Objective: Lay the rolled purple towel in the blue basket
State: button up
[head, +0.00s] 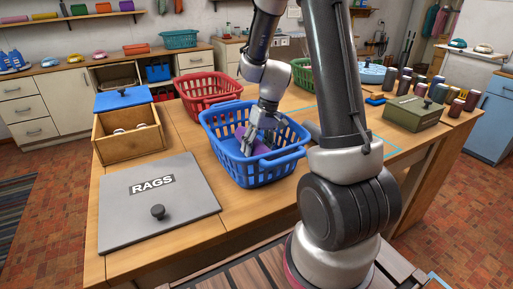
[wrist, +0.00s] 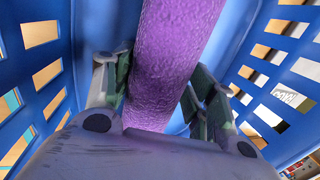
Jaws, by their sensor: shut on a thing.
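The rolled purple towel (wrist: 165,70) is between the two fingers of my gripper (wrist: 160,95), with the basket walls on both sides in the wrist view. The blue basket (head: 257,172) stands on the wooden table in the head view. My gripper (head: 258,143) reaches down into the basket and is shut on the towel (head: 262,150). The towel shows only in part behind the fingers and the basket wall. I cannot tell whether the towel touches the basket floor. The basket's blue wall (wrist: 45,75) also shows in the wrist view.
A red basket (head: 208,88) stands behind the blue one. An open wooden box (head: 128,147) with a blue lid (head: 122,98) is at left. A grey RAGS lid (head: 157,207) lies in front left. A green-grey box (head: 414,112) and several dark jars stand at right.

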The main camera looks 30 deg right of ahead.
jog(key=o, duration=1.2)
jog(key=shift+f, duration=0.1)
jog(key=v, duration=1.2)
jog(key=s+a+r+t+h, duration=0.1)
jog(key=s+r, duration=0.4)
jog(key=s, duration=0.5)
jog(key=s+a+r+t+h, duration=0.1)
jog(key=s+r, duration=0.4)
jog(key=s, duration=0.5)
jog(key=shift+s+r+t+h, duration=0.25)
jog(key=shift+t+h, duration=0.35)
jog(key=shift+t, duration=0.6)
